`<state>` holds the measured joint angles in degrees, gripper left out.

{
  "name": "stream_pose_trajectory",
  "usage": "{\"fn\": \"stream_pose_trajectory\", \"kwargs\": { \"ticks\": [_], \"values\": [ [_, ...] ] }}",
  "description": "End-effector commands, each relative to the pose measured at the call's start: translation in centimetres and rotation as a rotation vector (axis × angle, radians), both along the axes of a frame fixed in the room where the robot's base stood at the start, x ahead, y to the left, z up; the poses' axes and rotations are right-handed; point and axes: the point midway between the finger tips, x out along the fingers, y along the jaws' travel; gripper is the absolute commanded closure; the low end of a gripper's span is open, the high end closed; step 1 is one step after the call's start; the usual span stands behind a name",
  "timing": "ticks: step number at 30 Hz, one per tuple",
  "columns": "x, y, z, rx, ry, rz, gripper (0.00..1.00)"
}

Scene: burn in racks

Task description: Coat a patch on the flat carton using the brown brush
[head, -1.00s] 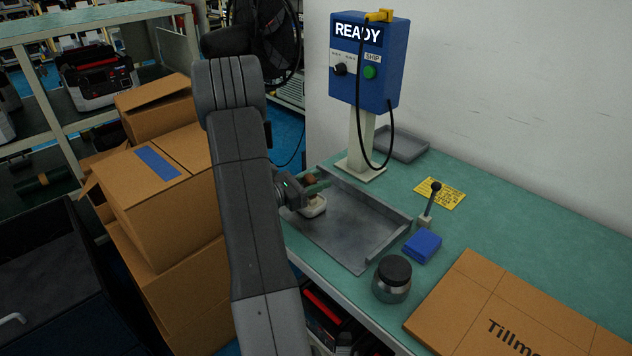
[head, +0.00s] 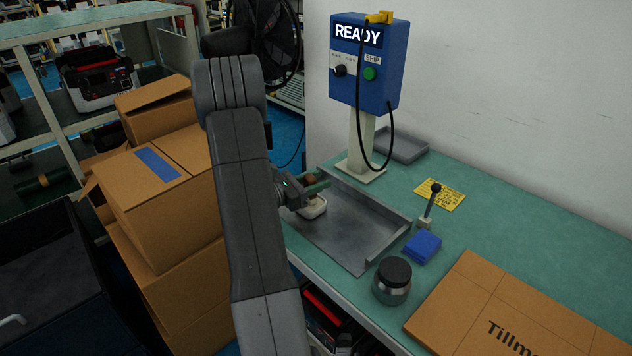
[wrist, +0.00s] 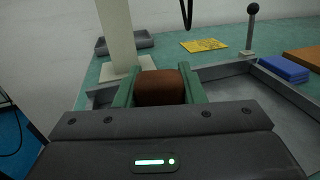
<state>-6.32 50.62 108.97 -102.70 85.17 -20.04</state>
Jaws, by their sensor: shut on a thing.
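My gripper (head: 312,186) is over the left end of the grey metal tray on the bench. Its green fingers are shut on the brown brush (wrist: 161,87), whose rounded brown end shows between them in the wrist view. In the head view the brush's brown part (head: 310,180) is small and partly hidden by the fingers. A pale, shallow dish-like thing (head: 313,209) sits just below the gripper; whether the brush touches it I cannot tell. The flat carton (head: 450,313), printed "Tillm...", lies on the bench at the lower right, cut off by the frame.
The grey tray (head: 356,256) has raised edges. A blue control box (head: 366,85) stands on a post behind. Stacked cartons (head: 180,215) are left of my arm.

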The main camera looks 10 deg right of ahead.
Motion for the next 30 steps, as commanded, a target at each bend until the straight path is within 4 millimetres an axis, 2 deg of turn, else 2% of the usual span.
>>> {"fn": "stream_pose_trajectory", "kwargs": {
  "ticks": [3,21,30],
  "values": [
    [0.0,0.0,1.4,0.0,-0.002,0.0,0.87],
    [0.0,0.0,6.2,-0.001,-0.004,0.0,0.87],
    [0.0,0.0,6.4,-0.001,-0.004,0.0,0.87]
  ]
}}
